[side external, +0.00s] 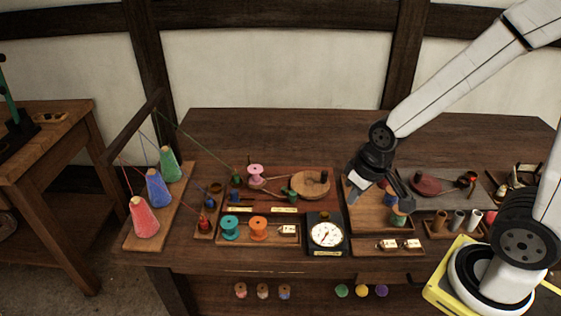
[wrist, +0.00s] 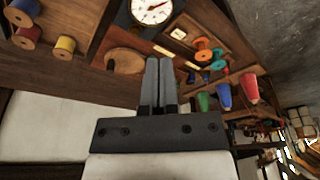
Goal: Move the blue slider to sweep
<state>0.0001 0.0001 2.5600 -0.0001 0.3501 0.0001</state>
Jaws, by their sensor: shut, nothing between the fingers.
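My gripper (side external: 355,184) hangs above the wooden tray (side external: 372,220) at the right of the bench. In the wrist view its two fingers (wrist: 159,62) are together with nothing between them. A small blue piece (side external: 214,189) stands at the left of the bench, near the coloured cones, well left of my gripper. It may be the blue slider, but it is too small to be sure. Small red (side external: 205,224) and green (side external: 236,179) pieces stand near it. I cannot read a sweep mark on the small yellow label plates (side external: 240,209).
A white dial (side external: 326,234) stands between my gripper and the teal spool (side external: 230,228) and orange spool (side external: 258,228). A round wooden disc (side external: 310,184) lies behind the dial. Threaded red (side external: 145,219), blue (side external: 158,189) and green cones stand left. The bench's back strip is clear.

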